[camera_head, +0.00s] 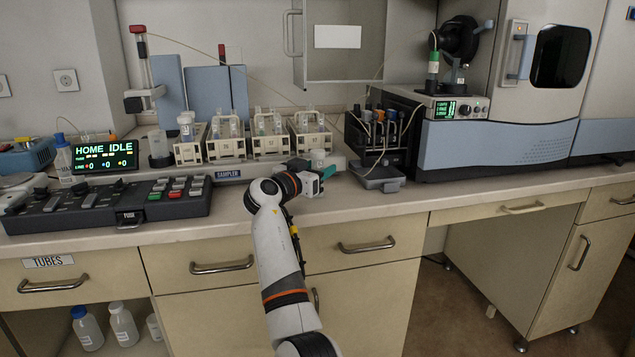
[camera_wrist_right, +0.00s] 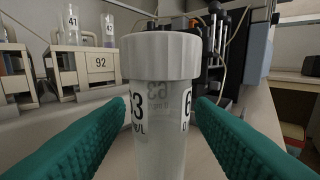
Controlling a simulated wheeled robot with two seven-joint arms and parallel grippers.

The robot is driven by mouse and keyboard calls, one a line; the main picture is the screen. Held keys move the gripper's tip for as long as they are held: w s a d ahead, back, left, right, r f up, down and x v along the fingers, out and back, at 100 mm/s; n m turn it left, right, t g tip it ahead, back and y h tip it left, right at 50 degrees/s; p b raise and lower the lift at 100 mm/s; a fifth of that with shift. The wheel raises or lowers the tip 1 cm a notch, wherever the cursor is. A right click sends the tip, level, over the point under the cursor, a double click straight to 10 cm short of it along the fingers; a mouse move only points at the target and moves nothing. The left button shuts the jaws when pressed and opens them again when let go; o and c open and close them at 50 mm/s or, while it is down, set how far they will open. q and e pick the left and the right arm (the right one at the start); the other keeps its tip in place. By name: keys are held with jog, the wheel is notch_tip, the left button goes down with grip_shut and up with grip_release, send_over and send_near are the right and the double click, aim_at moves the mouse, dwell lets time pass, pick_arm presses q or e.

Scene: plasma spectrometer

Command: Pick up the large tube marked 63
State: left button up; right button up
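The large tube marked 63 (camera_wrist_right: 162,120) is a pale, translucent tube with a wide white ribbed cap. It stands upright in the middle of the right wrist view, its number partly turned to each side. My right gripper (camera_wrist_right: 160,112) has one green finger on each side of the tube, below the cap. The fingers look open, with only slim gaps to the tube wall. In the head view the right gripper (camera_head: 325,172) is over the counter front, by the sampler's right end; the tube cannot be made out clearly there. My left gripper is not in view.
Cream racks with smaller tubes (camera_head: 268,146) stand behind on the sampler, one marked 92 (camera_wrist_right: 88,66). A control panel (camera_head: 110,203) lies to the left. Some bare counter (camera_head: 440,192) is free at right.

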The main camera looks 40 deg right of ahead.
jog(key=c, duration=1)
